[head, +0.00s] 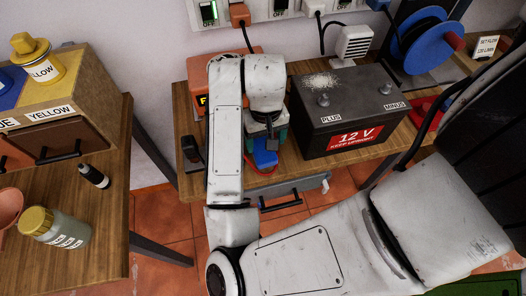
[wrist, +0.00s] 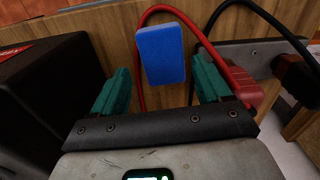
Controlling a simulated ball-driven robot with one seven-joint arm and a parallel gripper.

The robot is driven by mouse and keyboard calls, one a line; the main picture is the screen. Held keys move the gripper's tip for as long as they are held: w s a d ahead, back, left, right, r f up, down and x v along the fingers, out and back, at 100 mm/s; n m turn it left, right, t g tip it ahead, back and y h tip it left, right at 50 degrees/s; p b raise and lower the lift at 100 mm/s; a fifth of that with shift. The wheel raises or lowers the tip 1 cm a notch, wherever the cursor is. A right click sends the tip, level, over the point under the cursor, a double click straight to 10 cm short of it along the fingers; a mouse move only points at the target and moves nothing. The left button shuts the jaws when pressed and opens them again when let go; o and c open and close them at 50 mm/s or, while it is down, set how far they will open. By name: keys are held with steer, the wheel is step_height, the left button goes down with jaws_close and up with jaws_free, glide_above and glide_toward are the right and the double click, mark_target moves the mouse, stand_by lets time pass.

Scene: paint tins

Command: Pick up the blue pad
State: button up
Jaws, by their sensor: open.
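The blue pad (head: 264,160) shows just below my gripper (head: 267,141) in the head view, near the front edge of the wooden bench. In the wrist view the blue pad (wrist: 161,54) is a flat rectangle lying in the gap between the two teal fingers of my gripper (wrist: 160,75). The fingers are spread apart, with space on both sides of the pad. They do not appear to touch it. I cannot tell exactly how far the fingertips are above the pad. Part of the pad is hidden by my gripper in the head view.
A black 12 V battery (head: 349,112) stands close to the right of my gripper. A red cable (wrist: 141,40) curves behind the pad, with a red clamp (wrist: 243,86) beside one finger. A drawer (head: 290,193) is under the bench. A left bench (head: 95,262) holds tins.

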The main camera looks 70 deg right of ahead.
mark_target(264, 150)
steer(key=shift+w+f, duration=0.15)
steer(key=shift+f, duration=2.5)
steer(key=shift+c, duration=0.2)
steer(key=c, duration=0.8)
